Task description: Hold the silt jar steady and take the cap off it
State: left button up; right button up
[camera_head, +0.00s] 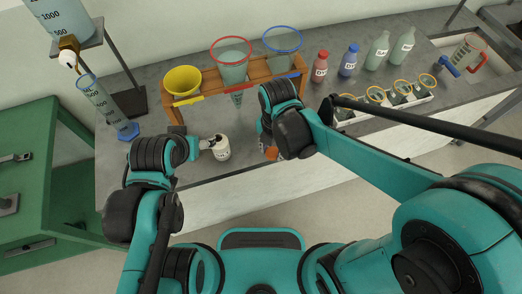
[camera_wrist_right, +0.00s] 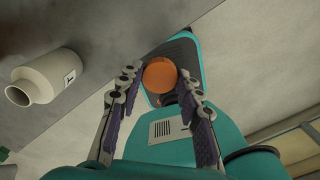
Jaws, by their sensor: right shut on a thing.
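The silt jar (camera_head: 221,149) is a small cream jar with a label, standing near the front edge of the bench. It also shows in the right wrist view (camera_wrist_right: 48,78), where its neck is bare. My left gripper (camera_head: 211,143) is at the jar's left side; its fingertips are too small to show whether they grip it. My right gripper (camera_wrist_right: 160,82) is shut on the orange cap (camera_wrist_right: 159,75), which is held between its fingertips, apart from the jar. The cap also shows in the head view (camera_head: 271,153), right of the jar, partly hidden by my right arm.
A wooden rack (camera_head: 258,70) with a yellow funnel (camera_head: 183,80) and two larger funnels stands behind. A measuring cylinder (camera_head: 104,104) stands at left. Bottles and a tray (camera_head: 415,100) of small glasses are at right. Bench between jar and rack is clear.

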aim_at(261, 154)
jog(key=w+a+f+b, duration=0.1)
jog(key=w+a+f, duration=0.2)
jog(key=shift+w+a, duration=0.15)
jog(key=shift+a, duration=0.05)
grip_shut()
jog(key=shift+f+b, duration=1)
jog(key=shift+f, duration=0.95)
jog(key=shift+f, duration=0.1)
jog(key=o, duration=1.3)
grip_release()
